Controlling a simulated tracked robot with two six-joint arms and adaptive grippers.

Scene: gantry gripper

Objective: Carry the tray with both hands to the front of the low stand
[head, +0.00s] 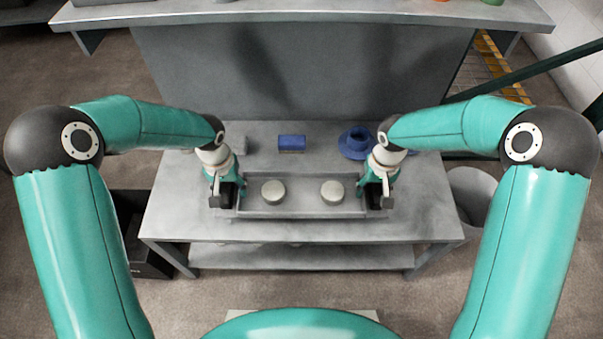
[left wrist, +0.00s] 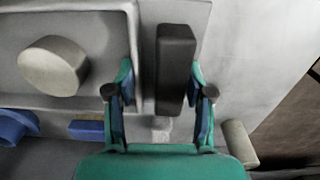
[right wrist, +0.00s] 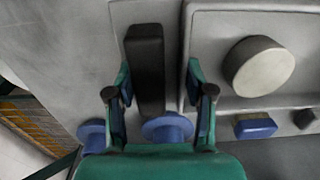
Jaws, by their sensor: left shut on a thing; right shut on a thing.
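The grey tray (head: 302,214) is at the front part of the low grey stand (head: 180,215), roughly level. Two pale round discs (head: 273,191) (head: 332,191) lie in it, side by side. My left gripper (head: 226,190) is shut on the tray's left dark handle (left wrist: 176,70). My right gripper (head: 377,190) is shut on the right dark handle (right wrist: 145,70). The tray's wall also shows in the left wrist view (left wrist: 75,103) and the right wrist view (right wrist: 250,105). I cannot tell whether the tray's underside touches the stand.
Behind the tray, a blue block (head: 291,143) and a blue flanged piece (head: 356,142) stand on the stand. A grey bin (head: 472,190) is at the right and a black crate (head: 145,245) at the left. A higher grey bench (head: 300,12) is behind. The stand's front strip is bare.

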